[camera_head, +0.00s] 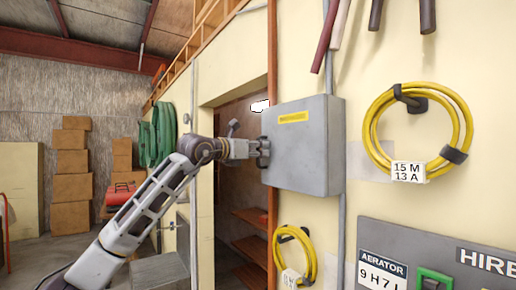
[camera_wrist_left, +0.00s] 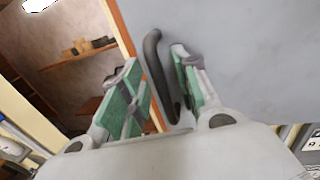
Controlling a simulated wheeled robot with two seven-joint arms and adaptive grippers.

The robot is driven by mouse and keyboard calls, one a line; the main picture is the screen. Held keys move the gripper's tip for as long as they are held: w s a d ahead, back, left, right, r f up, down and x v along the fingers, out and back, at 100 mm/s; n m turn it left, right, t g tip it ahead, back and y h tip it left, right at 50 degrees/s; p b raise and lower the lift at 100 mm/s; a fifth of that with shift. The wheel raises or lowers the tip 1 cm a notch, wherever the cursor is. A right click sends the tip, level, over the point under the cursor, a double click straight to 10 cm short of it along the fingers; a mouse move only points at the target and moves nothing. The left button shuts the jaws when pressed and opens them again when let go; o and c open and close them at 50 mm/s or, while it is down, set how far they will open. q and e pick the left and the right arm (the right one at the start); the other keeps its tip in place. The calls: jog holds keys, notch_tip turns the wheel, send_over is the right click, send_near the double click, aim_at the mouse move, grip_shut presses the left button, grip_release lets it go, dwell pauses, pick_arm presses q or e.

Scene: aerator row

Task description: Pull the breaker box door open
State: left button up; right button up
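The grey breaker box (camera_head: 306,150) is fixed to the cream wall, with a yellow label on its front. Its door looks closed. My left gripper (camera_head: 262,152) is at the left edge of the box front in the head view. In the left wrist view the dark bar handle (camera_wrist_left: 153,62) stands on the grey door (camera_wrist_left: 245,55). The fingers of my left gripper (camera_wrist_left: 156,80) are apart, one on each side of the handle, with a gap visible on the left side. Contact on the right side is unclear. My right gripper is not in view.
A doorway with wooden shelves (camera_head: 250,218) lies left of the box. Yellow cable coils (camera_head: 372,125) hang to the right and below. A grey aerator panel (camera_head: 440,245) is at lower right. Cardboard boxes (camera_head: 72,160) stand at far left. Pipes run beside the box.

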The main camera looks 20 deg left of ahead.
pick_arm(q)
grip_shut()
jog(key=shift+s+f, duration=0.1)
dwell(0.6)
